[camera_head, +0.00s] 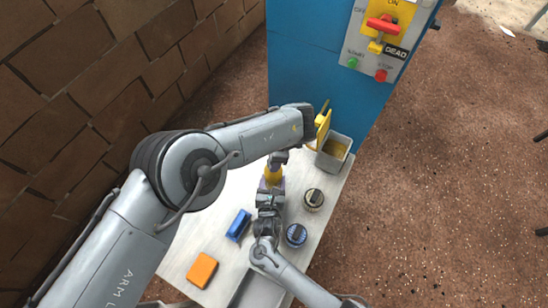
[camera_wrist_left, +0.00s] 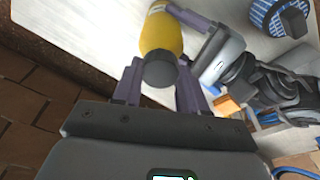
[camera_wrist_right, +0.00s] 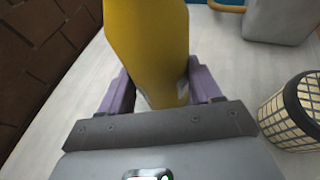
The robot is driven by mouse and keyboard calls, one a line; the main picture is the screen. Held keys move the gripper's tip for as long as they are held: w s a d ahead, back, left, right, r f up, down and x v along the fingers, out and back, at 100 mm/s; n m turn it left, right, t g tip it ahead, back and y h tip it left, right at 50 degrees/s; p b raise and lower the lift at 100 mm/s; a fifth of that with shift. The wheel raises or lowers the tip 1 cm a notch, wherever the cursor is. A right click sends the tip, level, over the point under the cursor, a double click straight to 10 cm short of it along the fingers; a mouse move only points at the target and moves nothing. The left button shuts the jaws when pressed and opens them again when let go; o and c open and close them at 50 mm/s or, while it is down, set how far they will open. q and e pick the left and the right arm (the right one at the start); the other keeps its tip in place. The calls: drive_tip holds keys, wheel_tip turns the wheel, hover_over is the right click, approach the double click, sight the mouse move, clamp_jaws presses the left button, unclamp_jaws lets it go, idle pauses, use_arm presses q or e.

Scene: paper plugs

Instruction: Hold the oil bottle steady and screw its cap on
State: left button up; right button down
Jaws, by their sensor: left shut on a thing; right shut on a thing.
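The yellow oil bottle (camera_head: 273,177) stands over the pale table, mostly hidden between my arms in the head view. It shows larger in the left wrist view (camera_wrist_left: 160,33) and right wrist view (camera_wrist_right: 150,40). My right gripper (camera_head: 270,190) is shut on the bottle's body, with a purple finger on each side (camera_wrist_right: 160,92). The dark round cap (camera_wrist_left: 160,70) is at the bottle's end. My left gripper (camera_wrist_left: 159,88) is shut on the cap, its fingers on either side. The cap's seating on the neck is hidden.
A grey bin (camera_head: 335,150) stands at the table's back right. Two round lidded containers (camera_head: 314,199) (camera_head: 296,235) stand right of the right gripper. A blue block (camera_head: 238,225) and an orange block (camera_head: 202,270) lie left. A blue cabinet (camera_head: 300,75) stands behind the table.

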use_arm(q)
drive_tip(key=m, duration=0.6)
drive_tip(key=shift+s+t, duration=0.1)
drive_tip(key=shift+t, duration=0.3)
drive_tip(key=m, duration=0.2)
drive_tip(key=shift+a+m, duration=0.1)
drive_tip(key=shift+m, duration=0.3)
drive_tip(key=m+h, duration=0.1)
drive_tip(key=m, duration=0.4)
drive_tip(key=shift+m+t, duration=0.4)
drive_tip(key=o, duration=1)
drive_tip(key=shift+r, duration=2.25)
